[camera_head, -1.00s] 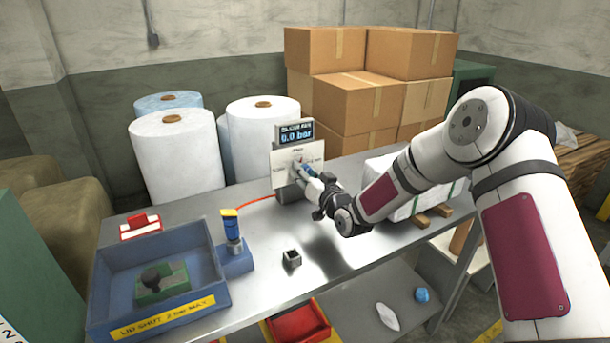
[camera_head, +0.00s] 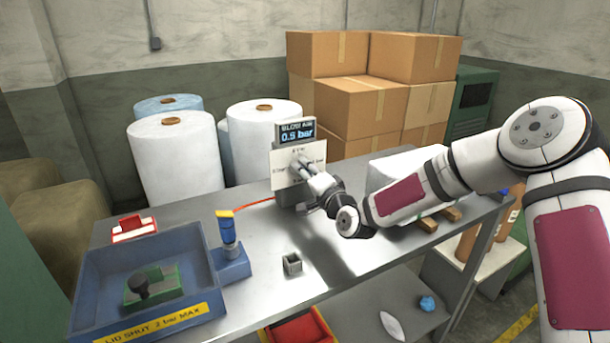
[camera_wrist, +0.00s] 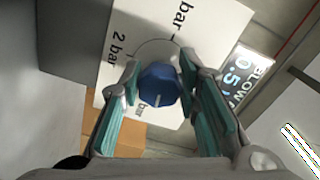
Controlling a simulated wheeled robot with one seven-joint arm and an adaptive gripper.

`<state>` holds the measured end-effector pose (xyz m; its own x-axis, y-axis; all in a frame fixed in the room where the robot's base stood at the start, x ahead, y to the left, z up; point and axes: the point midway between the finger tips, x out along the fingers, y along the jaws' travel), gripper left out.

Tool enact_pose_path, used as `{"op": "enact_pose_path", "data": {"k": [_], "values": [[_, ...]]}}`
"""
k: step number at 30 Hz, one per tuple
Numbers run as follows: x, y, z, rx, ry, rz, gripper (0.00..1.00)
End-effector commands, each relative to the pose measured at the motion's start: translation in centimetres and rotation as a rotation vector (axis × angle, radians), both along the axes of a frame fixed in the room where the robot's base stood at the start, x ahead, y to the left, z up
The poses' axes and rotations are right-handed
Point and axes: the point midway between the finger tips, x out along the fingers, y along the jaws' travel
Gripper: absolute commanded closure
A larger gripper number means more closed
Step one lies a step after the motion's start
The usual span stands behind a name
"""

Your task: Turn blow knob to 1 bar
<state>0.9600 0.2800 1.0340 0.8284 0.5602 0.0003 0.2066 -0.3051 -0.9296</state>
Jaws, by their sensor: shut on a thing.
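The blow air unit stands at the back of the metal bench. Its display (camera_head: 297,134) reads 0.5 bar, and below it is a white dial plate (camera_head: 284,179) with bar markings. In the wrist view the blue knob (camera_wrist: 159,86) sits in front of the plate (camera_wrist: 125,30), between the two fingers, with a pale pointer line on its face. My gripper (camera_head: 304,167) reaches the plate from the front right and is shut on the knob. In the head view the gripper hides the knob. The display also shows in the wrist view (camera_wrist: 238,78), rotated.
A blue tray (camera_head: 85,283) labelled lid shut 2 bar max holds a green block (camera_head: 152,287). A blue and yellow nozzle piece (camera_head: 229,235) and a small grey square cup (camera_head: 292,264) stand on the bench (camera_head: 265,220). Rolls and cardboard boxes (camera_head: 360,105) are behind.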

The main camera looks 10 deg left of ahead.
Motion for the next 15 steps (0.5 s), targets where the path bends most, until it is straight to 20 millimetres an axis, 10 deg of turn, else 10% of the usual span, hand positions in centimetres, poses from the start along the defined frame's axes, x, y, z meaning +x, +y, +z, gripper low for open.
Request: {"op": "enact_pose_path", "data": {"k": [15], "values": [[0.02,-0.02,-0.04,0.126,0.087,-0.002,0.98]]}}
